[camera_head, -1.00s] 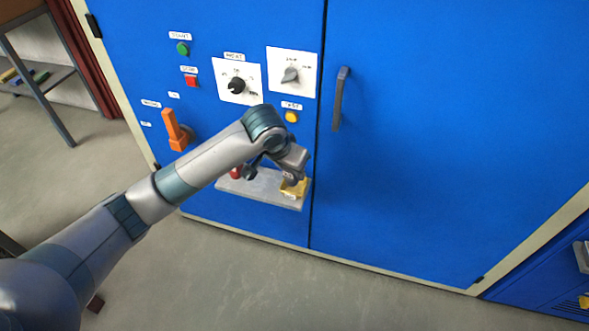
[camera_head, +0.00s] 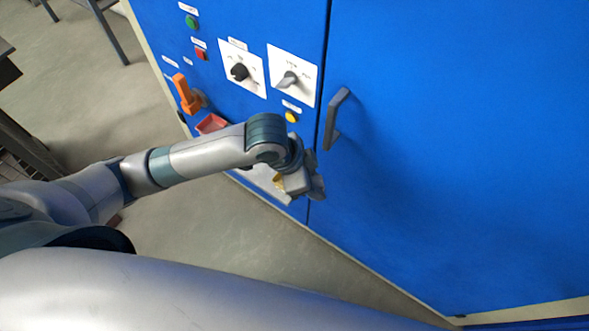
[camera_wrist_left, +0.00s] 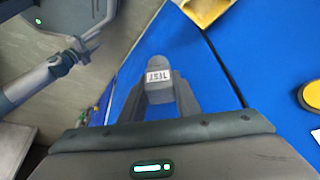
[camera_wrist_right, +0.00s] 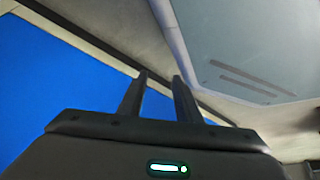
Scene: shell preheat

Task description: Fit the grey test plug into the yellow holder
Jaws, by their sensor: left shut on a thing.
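The grey test plug (camera_wrist_left: 159,82), with a white label, sits between the fingers of my left gripper (camera_wrist_left: 158,100) in the left wrist view. The yellow holder (camera_head: 279,181) is partly hidden behind my left wrist. A yellow piece with a recess, apparently the holder (camera_wrist_left: 205,8), shows at the top of the left wrist view, apart from the plug. My right gripper (camera_wrist_right: 160,78) is open and empty in the right wrist view.
The blue cabinet (camera_head: 450,130) has a grey door handle (camera_head: 336,118), an orange lever (camera_head: 187,94), dials and a yellow button (camera_head: 292,117). A red object (camera_head: 211,124) shows above that arm.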

